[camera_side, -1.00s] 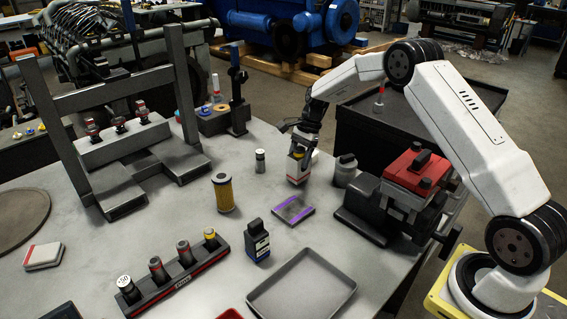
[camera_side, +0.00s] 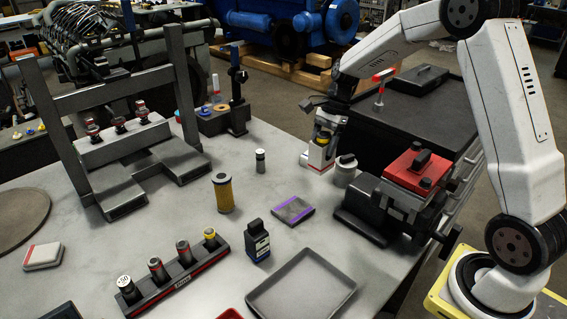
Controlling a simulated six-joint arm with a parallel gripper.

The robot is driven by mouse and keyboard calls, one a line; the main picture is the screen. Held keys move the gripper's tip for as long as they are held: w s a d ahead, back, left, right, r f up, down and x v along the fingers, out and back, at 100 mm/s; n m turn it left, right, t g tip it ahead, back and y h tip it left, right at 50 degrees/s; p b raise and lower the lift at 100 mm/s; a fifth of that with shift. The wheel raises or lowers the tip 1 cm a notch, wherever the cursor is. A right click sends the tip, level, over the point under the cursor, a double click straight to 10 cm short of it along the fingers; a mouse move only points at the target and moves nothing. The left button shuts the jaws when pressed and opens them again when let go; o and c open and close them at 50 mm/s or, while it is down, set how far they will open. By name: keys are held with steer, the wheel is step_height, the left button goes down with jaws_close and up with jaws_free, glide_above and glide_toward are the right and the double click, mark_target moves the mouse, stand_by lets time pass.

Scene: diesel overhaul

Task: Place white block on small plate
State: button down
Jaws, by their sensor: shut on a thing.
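My gripper (camera_side: 322,146) is in the upper middle of the side view, shut on a white block (camera_side: 319,163) with a little red at its edge. The fingers hide part of the block. It is left of the grey lidded canister, and its height above the table is hard to tell. A small dark grey plate (camera_side: 292,210) with purple edges lies flat on the table, below and left of my gripper, with nothing on it. Another white block (camera_side: 43,257) with a red stripe lies at the far left of the table.
The grey lidded canister (camera_side: 345,171) and a red-topped black unit (camera_side: 405,185) stand at the right. A yellow cylinder (camera_side: 222,193), a small vial (camera_side: 260,161) and a dark bottle (camera_side: 257,241) stand around the plate. An empty grey tray (camera_side: 301,287) lies in front.

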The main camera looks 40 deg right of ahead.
steer(key=shift+s+a+r, duration=0.15)
steer(key=shift+s+r, duration=0.2)
steer(key=shift+s, duration=0.4)
steer(key=shift+s+a+r, duration=0.1)
steer(key=shift+s+r, duration=0.25)
steer(key=shift+s, duration=0.4)
steer(key=shift+s+a+r, duration=0.15)
steer(key=shift+s+r, duration=0.2)
steer(key=shift+s, duration=0.4)
steer(key=s+a+r, duration=0.2)
steer(key=s+a, duration=0.6)
steer(key=w+f, duration=0.9)
steer(key=w, duration=0.4)
steer(key=shift+w+f, duration=0.15)
steer(key=shift+f, duration=0.2)
